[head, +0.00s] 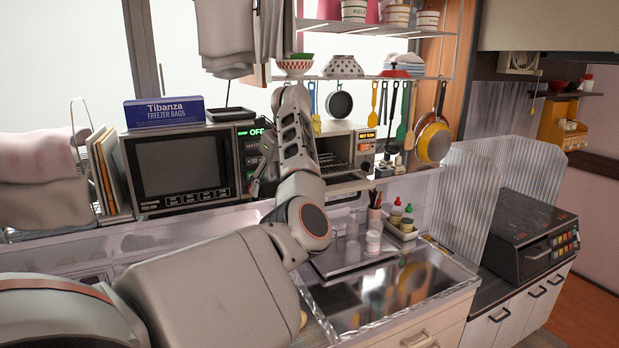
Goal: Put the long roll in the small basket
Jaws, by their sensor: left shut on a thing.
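My left arm comes in from the left and reaches up in front of the microwave and toaster oven. A small dark part of my left gripper (262,172) shows beside the forearm, in front of the microwave's control panel. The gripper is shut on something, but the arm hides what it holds. I cannot pick out the long roll for certain. My right gripper is not in view.
A microwave (178,165) carries a blue freezer-bag box (163,110). A toaster oven (345,155) stands to its right. Pans and utensils hang under a shelf with bowls. The sink (400,290) lies in front, with a grill (525,240) at right beyond a clear ribbed screen (480,185).

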